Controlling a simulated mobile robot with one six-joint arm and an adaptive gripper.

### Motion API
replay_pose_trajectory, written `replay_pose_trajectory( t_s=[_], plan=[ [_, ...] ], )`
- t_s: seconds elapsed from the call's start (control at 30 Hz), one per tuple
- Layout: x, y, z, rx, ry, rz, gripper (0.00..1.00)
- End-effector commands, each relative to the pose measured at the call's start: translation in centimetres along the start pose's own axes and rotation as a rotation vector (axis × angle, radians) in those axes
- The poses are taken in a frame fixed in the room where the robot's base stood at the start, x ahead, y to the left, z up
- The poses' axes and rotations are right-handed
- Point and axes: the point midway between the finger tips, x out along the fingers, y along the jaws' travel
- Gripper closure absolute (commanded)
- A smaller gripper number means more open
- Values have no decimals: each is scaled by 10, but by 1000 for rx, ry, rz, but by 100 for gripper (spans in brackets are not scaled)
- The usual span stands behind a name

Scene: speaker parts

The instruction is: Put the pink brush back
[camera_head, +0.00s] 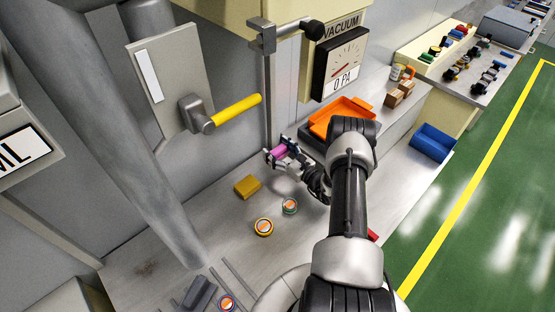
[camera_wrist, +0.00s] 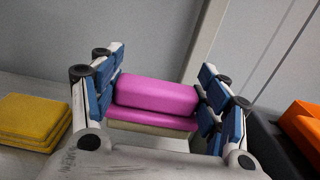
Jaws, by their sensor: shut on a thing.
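The pink brush (camera_wrist: 156,95) is a block with a pink body and a paler cream layer along its lower edge. It sits between the blue-padded fingers of my gripper (camera_wrist: 160,105) in the wrist view. In the head view the pink brush (camera_head: 279,152) shows at the end of my arm, and my gripper (camera_head: 282,154) is shut on it. It appears held above the grey bench, in front of the grey wall. The far side of the brush is hidden.
An orange tray (camera_head: 341,116) lies to the right. A yellow-handled lever (camera_head: 236,109) and a vertical rod (camera_head: 268,100) are near my gripper.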

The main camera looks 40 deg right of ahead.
Motion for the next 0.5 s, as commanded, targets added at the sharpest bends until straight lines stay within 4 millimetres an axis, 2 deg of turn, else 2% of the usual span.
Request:
replay_pose_trajectory(
  t_s=[0.17, 0.37, 0.5],
  plan=[
    [0, 0, -12, 0, 0, 0, 62],
    [0, 0, -42, -1, -1, 0, 62],
    [0, 0, -43, -1, -1, 0, 62]
  ],
)
